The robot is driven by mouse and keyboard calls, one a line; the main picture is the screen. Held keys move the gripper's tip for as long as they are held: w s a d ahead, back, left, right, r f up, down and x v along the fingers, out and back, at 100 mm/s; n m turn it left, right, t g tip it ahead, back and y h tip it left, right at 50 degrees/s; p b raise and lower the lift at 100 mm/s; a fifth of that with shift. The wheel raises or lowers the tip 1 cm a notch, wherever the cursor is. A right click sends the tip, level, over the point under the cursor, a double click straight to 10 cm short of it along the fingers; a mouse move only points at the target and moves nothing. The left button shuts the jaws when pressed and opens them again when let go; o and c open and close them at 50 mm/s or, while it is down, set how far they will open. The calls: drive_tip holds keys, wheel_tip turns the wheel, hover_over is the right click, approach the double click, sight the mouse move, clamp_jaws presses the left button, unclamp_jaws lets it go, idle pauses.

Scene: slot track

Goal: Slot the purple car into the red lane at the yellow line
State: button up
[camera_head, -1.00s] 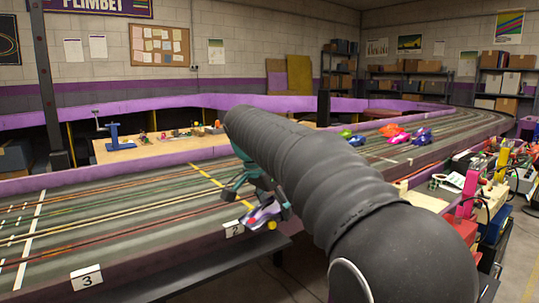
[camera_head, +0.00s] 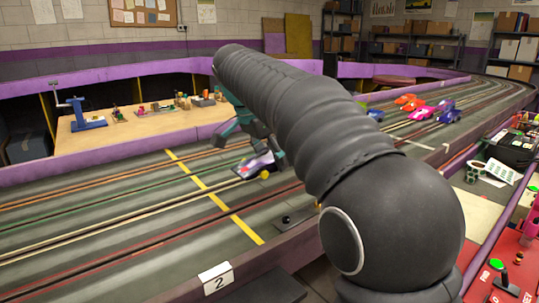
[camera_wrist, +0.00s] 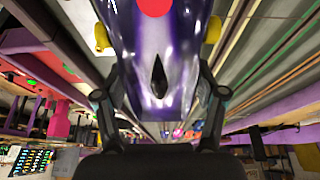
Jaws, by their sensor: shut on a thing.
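The purple car (camera_head: 258,165), silver and purple with yellow wheels, hangs in my gripper (camera_head: 266,152) over the track, right of the yellow line (camera_head: 213,196). In the wrist view the car (camera_wrist: 150,45) fills the top centre, with a red disc on its body and a finger on each side. My gripper (camera_wrist: 160,110) is shut on it. The red lane (camera_head: 120,237) is the lane nearest the front edge and crosses the yellow line. My arm hides part of the gripper and the track behind. The exact gap between car and track cannot be told.
Several other cars, among them a pink one (camera_head: 422,113), stand on the track at the back right. A "2" sign (camera_head: 216,278) is at the front edge. A workbench (camera_head: 140,126) stands inside the loop. The track around the yellow line is clear.

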drive_tip(key=shift+s+a+r, duration=0.1)
drive_tip(key=shift+a, duration=0.1)
drive_tip(key=shift+f+b, duration=1.9)
drive_tip(key=shift+f, duration=1.1)
drive_tip(key=shift+p, duration=0.45)
drive_tip(key=shift+f+b, duration=0.85)
drive_tip(key=shift+f, duration=0.25)
drive_tip(key=o, duration=1.4)
drive_tip(key=shift+c, duration=0.2)
